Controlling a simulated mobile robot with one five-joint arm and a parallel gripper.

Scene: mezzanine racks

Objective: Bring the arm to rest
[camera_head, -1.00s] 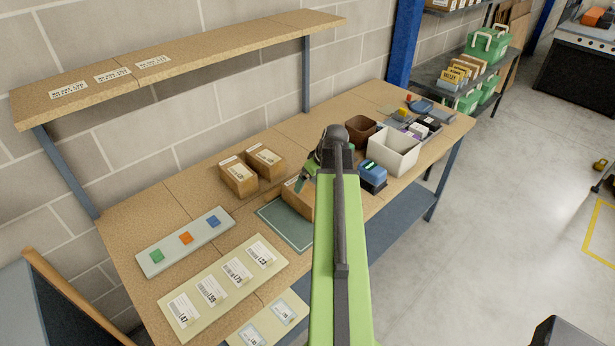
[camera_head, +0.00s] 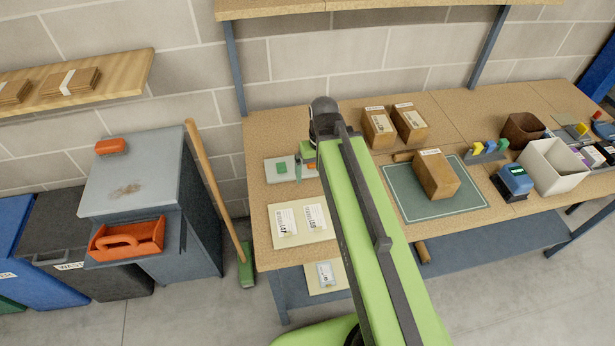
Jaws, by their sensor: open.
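My green arm reaches out over the left part of the wooden workbench (camera_head: 267,208). My gripper (camera_head: 298,170) hangs from its far end, partly hidden behind the arm. It is small in view, with its jaws open, and I see nothing held in it.
A cardboard box (camera_head: 436,176) stands on the green mat (camera_head: 465,200), right of my arm. Two boxes (camera_head: 378,128) stand behind. A white bin (camera_head: 553,168) and blue device (camera_head: 513,182) are further right. A broom (camera_head: 215,195) and grey cabinet (camera_head: 150,180) stand left.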

